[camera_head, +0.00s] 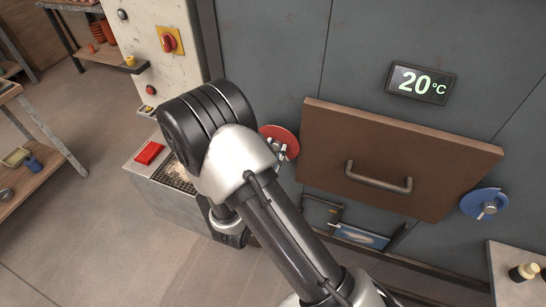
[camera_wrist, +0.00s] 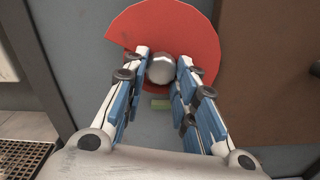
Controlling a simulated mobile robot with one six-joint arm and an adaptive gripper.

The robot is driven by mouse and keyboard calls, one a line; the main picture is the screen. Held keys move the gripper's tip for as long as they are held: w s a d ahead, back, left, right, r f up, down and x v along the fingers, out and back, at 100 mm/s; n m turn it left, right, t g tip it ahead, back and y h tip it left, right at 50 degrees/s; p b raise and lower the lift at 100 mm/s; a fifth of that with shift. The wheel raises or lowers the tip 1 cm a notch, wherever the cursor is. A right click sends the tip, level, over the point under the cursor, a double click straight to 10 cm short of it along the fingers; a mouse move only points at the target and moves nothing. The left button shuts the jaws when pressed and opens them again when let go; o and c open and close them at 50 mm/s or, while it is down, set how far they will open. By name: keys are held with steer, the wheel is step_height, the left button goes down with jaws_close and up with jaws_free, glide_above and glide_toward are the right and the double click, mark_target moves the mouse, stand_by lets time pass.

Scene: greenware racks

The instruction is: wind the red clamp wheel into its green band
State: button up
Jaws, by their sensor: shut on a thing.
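The red clamp wheel (camera_wrist: 165,32) is a red disc on the grey cabinet front, with a round silver knob (camera_wrist: 161,69) at its middle. A sector is cut out of its lower part. My gripper (camera_wrist: 162,62) is shut on the knob, one finger on each side. In the head view the red wheel (camera_head: 270,132) sits left of the brown door, partly hidden by my arm and fingers. The green band cannot be made out there.
The brown door (camera_head: 385,150) has a bar handle (camera_head: 379,178). A blue wheel (camera_head: 485,203) is at its right side. A display (camera_head: 421,83) reads 20 °C. A red block (camera_head: 149,152) lies on a ledge at left. A side table (camera_head: 508,255) stands lower right.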

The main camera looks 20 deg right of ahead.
steer(key=shift+m+b, duration=1.5)
steer(key=shift+m, duration=0.6)
steer(key=o, duration=1)
steer(key=shift+o, duration=0.2)
steer(key=shift+a, duration=0.15)
steer(key=v, duration=1.2)
steer(key=shift+r, duration=0.1)
